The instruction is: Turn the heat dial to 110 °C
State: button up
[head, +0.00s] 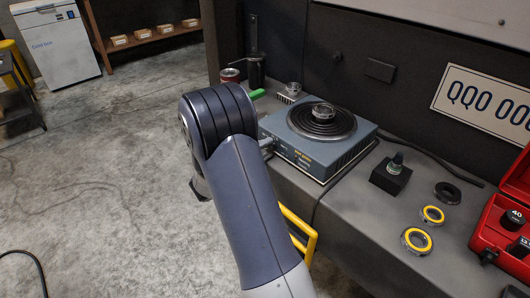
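The heater (345,153) is a blue-grey box on the bench with a round black ringed plate on top. A metal ring-shaped part (323,111) sits on the middle of the plate. My gripper is not recognisable; my own arm fills the middle of the view and hides that area.
Right of the heater stand a black block (391,176) with a metal piece on it, a black ring (447,193), yellow rings (416,241) and a red case (506,234). A green-handled thing (257,94) and a can (230,76) are behind my arm.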

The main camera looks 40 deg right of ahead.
jog(key=shift+d, duration=0.2)
jog(key=c, duration=0.7)
